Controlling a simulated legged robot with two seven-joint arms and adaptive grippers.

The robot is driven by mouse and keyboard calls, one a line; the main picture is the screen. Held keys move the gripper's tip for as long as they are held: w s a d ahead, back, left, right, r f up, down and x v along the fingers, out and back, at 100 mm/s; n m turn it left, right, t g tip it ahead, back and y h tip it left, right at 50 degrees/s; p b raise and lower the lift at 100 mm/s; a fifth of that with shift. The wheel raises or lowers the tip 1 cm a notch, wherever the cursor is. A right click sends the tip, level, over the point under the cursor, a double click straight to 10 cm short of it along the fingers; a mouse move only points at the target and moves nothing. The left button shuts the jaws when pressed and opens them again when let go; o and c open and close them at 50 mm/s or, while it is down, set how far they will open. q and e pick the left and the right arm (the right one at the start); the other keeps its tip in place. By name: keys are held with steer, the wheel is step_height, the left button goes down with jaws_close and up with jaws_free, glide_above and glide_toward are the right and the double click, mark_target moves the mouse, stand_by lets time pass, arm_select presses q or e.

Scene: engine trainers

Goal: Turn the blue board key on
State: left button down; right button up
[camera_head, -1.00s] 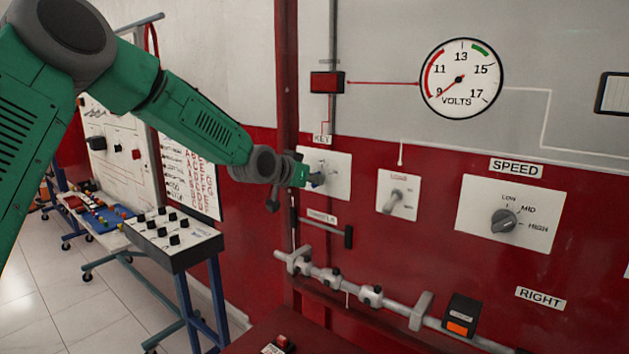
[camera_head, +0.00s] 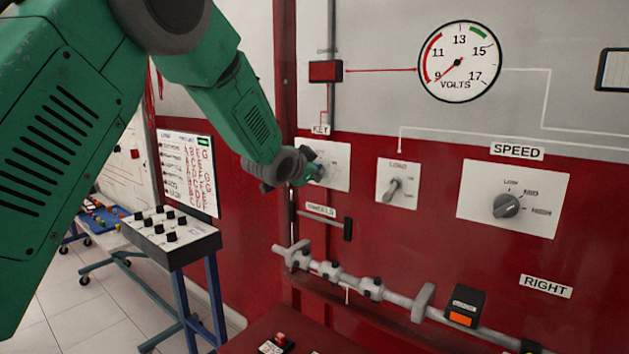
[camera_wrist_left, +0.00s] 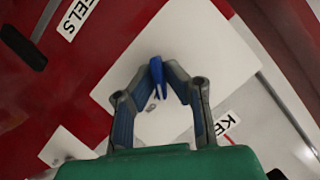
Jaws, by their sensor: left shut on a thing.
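The blue key (camera_wrist_left: 157,78) sits on a white plate (camera_head: 338,168) under the KEY label (camera_head: 321,130). My left gripper (camera_head: 314,172) reaches the plate and mostly hides the key in the head view. In the left wrist view, the gripper's two fingertips (camera_wrist_left: 158,76) close on both sides of the key. The plate (camera_wrist_left: 190,45) appears tilted in that view, with the KEY label (camera_wrist_left: 228,123) at right. The volt gauge (camera_head: 460,62) has its needle near 9. My right gripper is not in view.
Right of the key plate are a LOAD switch (camera_head: 395,189) and a SPEED knob (camera_head: 506,205). A WHEELS lever (camera_head: 347,228) and a grey horizontal shaft (camera_head: 400,301) lie below. A trainer stand with several black knobs (camera_head: 172,236) stands at left.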

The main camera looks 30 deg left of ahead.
arm_select(q)
steer(key=m+b, duration=0.1)
steer(key=b, duration=0.1)
steer(key=f+m+y+b, duration=0.1)
steer(key=shift+d+m+t+b, duration=0.1)
steer(key=shift+m+t+b, duration=0.2)
steer(key=shift+m+b, duration=0.1)
steer(key=shift+r+m+y+b, duration=0.15)
steer(key=shift+m+y+b, duration=0.3)
steer(key=shift+b, duration=0.3)
